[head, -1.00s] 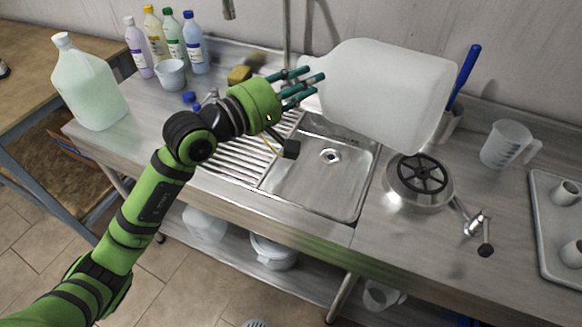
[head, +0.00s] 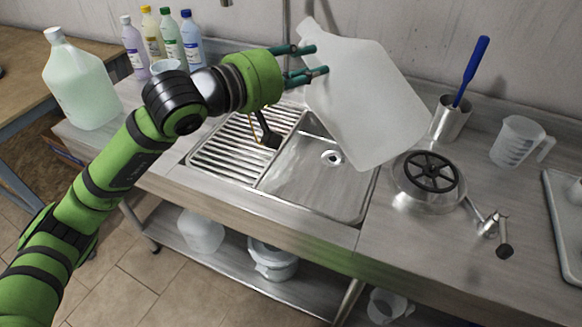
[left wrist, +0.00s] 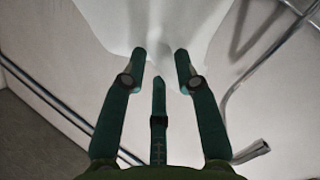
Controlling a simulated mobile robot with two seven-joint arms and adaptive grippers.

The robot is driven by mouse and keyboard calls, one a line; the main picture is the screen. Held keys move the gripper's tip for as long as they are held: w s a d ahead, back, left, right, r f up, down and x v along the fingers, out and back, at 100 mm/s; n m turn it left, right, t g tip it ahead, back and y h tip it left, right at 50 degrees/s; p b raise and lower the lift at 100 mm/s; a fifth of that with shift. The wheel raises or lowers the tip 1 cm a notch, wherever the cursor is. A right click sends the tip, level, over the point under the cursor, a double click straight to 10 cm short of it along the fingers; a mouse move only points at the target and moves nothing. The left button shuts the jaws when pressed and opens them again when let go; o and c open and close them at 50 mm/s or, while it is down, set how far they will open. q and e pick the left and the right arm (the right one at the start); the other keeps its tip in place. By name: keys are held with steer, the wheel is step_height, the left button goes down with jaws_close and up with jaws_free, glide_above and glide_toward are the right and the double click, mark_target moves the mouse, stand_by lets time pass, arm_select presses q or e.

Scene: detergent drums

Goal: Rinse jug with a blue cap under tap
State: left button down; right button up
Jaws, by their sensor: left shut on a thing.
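The large translucent white jug (head: 365,105) hangs tilted above the back right of the sink, its neck at upper left and its base at lower right. No cap shows on its neck. My left gripper (head: 311,61) is shut on the jug near the neck; in the left wrist view its fingertips (left wrist: 160,60) meet the pale jug (left wrist: 145,20). The metal sink (head: 318,185) lies below. The tap's spout (head: 226,3) shows at the top edge, and a metal spout (left wrist: 250,152) appears at lower right in the left wrist view. My right gripper is out of view.
A capped jug of pale green liquid (head: 82,88) and several coloured bottles (head: 193,45) stand at the left. A round metal device (head: 430,180), a cup with a blue-handled tool (head: 452,118) and a measuring jug (head: 518,142) stand right of the sink.

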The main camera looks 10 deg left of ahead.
arm_select(q)
steer(key=m+y+b, duration=0.1)
steer(key=m+b, duration=0.1)
steer(key=m, duration=0.1)
steer(key=shift+f, duration=0.2)
steer(key=shift+r+m+b, duration=0.15)
steer(key=shift+m+b, duration=0.4)
steer(key=shift+m, duration=0.05)
steer(key=m+y+b, duration=0.1)
steer(key=m+b, duration=0.1)
steer(key=m, duration=0.1)
steer(key=shift+t+b, duration=0.3)
steer(key=shift+t, duration=0.1)
steer(key=shift+m+y+b, duration=0.3)
steer(key=shift+m+b, duration=0.15)
steer(key=shift+m, duration=0.35)
